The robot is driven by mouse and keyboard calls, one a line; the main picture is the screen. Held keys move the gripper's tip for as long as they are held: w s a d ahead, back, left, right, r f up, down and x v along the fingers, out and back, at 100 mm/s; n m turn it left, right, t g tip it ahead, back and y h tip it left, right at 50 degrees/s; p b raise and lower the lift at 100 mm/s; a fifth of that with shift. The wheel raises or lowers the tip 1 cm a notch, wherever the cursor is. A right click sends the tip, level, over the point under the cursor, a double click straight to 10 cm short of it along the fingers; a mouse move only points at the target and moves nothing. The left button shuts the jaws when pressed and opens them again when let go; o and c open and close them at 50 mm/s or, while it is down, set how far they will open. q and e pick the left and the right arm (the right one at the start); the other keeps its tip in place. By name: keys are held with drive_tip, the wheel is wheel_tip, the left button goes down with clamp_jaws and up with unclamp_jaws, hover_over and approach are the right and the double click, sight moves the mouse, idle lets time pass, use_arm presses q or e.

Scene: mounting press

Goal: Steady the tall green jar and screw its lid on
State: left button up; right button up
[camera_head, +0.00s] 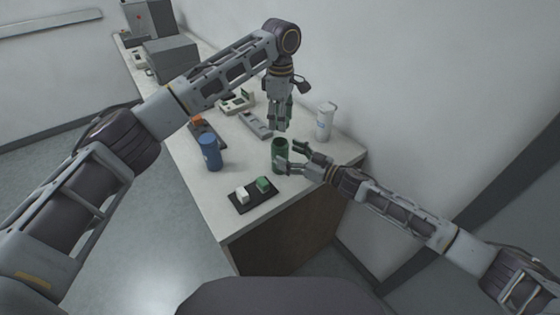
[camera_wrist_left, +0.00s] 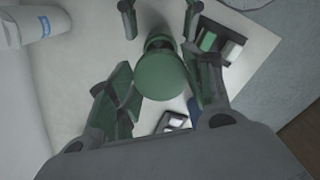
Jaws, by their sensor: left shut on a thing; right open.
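The tall green jar (camera_head: 280,155) stands upright near the table's right edge, its dark mouth facing up. My left gripper (camera_head: 279,125) points straight down above the jar. It is shut on a round green lid (camera_wrist_left: 160,76), which shows between its fingers in the left wrist view; the lid is mostly hidden by the fingers in the head view. The jar's body (camera_wrist_left: 158,42) shows just beyond the lid there. My right gripper (camera_head: 290,157) is open, with its fingers on either side of the jar; I cannot tell whether they touch it.
A blue jar (camera_head: 209,152) stands left of the green jar, and a white jar (camera_head: 325,120) stands behind right. A dark tray (camera_head: 262,203) with white and green blocks lies in front. A grey flat device (camera_head: 255,124) and an orange block (camera_head: 198,121) are farther back.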

sight(280, 150)
drive_tip(key=shift+x, duration=1.95)
drive_tip(key=c, duration=1.5)
use_arm(q)
drive_tip(key=shift+f, duration=2.5)
use_arm(e)
drive_tip(key=shift+c, duration=0.2)
use_arm(q)
drive_tip(key=shift+f, duration=0.85)
drive_tip(key=shift+f, duration=0.55)
use_arm(e)
clamp_jaws()
